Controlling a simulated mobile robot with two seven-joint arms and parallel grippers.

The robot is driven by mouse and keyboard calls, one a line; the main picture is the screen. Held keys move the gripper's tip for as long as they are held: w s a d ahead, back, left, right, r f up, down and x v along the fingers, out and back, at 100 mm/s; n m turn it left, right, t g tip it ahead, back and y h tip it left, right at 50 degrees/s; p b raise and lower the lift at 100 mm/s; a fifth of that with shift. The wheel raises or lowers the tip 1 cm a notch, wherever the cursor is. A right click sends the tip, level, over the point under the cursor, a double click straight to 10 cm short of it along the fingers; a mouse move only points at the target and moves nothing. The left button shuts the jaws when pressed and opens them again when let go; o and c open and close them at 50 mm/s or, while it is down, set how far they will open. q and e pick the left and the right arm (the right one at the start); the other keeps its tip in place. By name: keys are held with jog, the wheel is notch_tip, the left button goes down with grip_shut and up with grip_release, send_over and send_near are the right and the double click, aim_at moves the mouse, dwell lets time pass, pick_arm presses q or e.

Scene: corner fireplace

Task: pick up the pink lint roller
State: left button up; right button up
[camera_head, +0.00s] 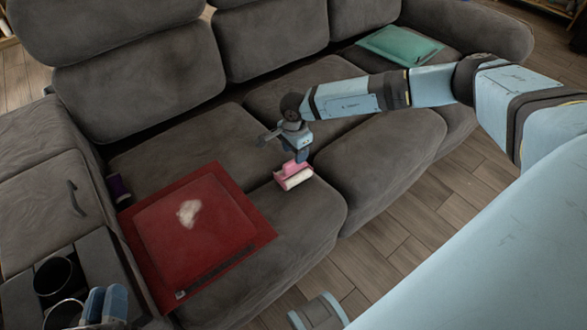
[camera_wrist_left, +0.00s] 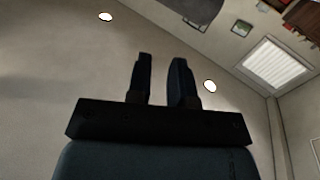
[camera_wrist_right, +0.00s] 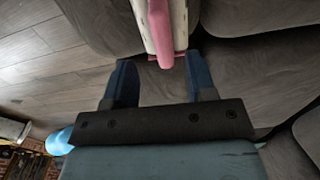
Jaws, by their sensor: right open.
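The pink lint roller (camera_head: 294,176) with its white roll lies on the grey sofa seat, near the front edge, just right of the red cushion. My right gripper (camera_head: 299,157) is over it, reaching down from above, and hides part of it. In the right wrist view the open fingers (camera_wrist_right: 160,80) stand wide apart, and the lint roller (camera_wrist_right: 161,28) shows at the top, just beyond and between the fingertips, not clasped. My left gripper (camera_head: 105,303) is at the bottom left, its fingers apart and empty; the left wrist view shows the empty gap (camera_wrist_left: 158,75).
A red cushion (camera_head: 152,230) with white fluff lies left of the roller. A console with cup holders (camera_head: 95,262) is at the lower left, near my left gripper. A teal pillow (camera_head: 400,45) lies at the far right.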

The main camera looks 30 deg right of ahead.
aim_at(293, 161)
jog(key=f+b, duration=0.1)
jog(key=f, duration=0.1)
jog(key=f+b, duration=0.1)
jog(key=f, duration=0.2)
jog(key=shift+w+a, duration=0.1)
jog(key=shift+w, duration=0.1)
jog(key=shift+f, duration=0.45)
pick_arm(q)
jog(key=r+t, duration=0.1)
jog(key=r, duration=0.1)
jog(key=d+r+t+h, duration=0.1)
jog(key=r, duration=0.1)
jog(key=shift+s+d+r+h, duration=0.1)
jog(key=shift+s+d+h, duration=0.1)
jog(key=shift+h, duration=0.1)
pick_arm(e)
grip_shut()
